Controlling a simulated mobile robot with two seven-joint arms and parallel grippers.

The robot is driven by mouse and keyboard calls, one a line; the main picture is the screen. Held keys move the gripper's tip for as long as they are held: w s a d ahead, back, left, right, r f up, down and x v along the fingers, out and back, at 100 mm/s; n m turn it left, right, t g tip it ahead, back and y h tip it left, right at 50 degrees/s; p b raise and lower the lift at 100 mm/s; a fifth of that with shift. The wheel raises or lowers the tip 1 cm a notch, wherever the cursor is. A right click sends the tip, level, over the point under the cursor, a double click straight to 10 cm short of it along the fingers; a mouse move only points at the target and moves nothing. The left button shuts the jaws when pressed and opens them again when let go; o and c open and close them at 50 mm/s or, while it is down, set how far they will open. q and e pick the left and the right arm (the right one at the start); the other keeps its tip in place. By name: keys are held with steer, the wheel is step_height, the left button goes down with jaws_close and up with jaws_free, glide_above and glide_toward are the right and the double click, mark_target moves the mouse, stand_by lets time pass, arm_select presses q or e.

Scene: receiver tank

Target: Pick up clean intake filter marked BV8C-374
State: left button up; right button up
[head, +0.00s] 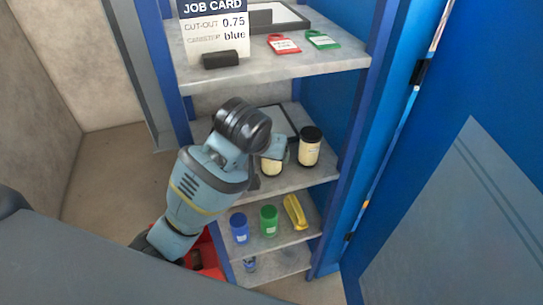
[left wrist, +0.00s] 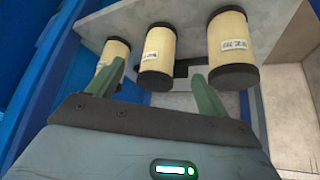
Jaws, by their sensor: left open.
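Three cream filters with black end caps show in the left wrist view: a left one (left wrist: 112,62), a middle one (left wrist: 158,55) and a right one (left wrist: 232,48). Each has a small white label, too small and blurred to read, so I cannot tell which is BV8C-374. In the head view, one filter (head: 309,147) stands clear on the second shelf; another (head: 271,166) is partly covered by my left gripper (head: 276,150). The third is hidden there. My left gripper is open and empty, its green fingers (left wrist: 160,86) spread, with the middle filter beyond and between them.
The upper shelf (head: 270,65) above my gripper holds a job card (head: 213,32), a red tag (head: 284,44) and a green tag (head: 322,39). Below are blue (head: 239,228) and green (head: 269,221) canisters and a yellow item (head: 295,212). A blue door (head: 450,200) stands right.

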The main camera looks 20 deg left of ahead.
arm_select(q)
steer(key=w, duration=0.4)
steer(key=shift+w, duration=0.3)
steer(key=shift+w+f, duration=0.3)
steer(key=shift+f, duration=0.2)
steer(key=shift+c, duration=0.2)
steer(key=c, duration=1.4)
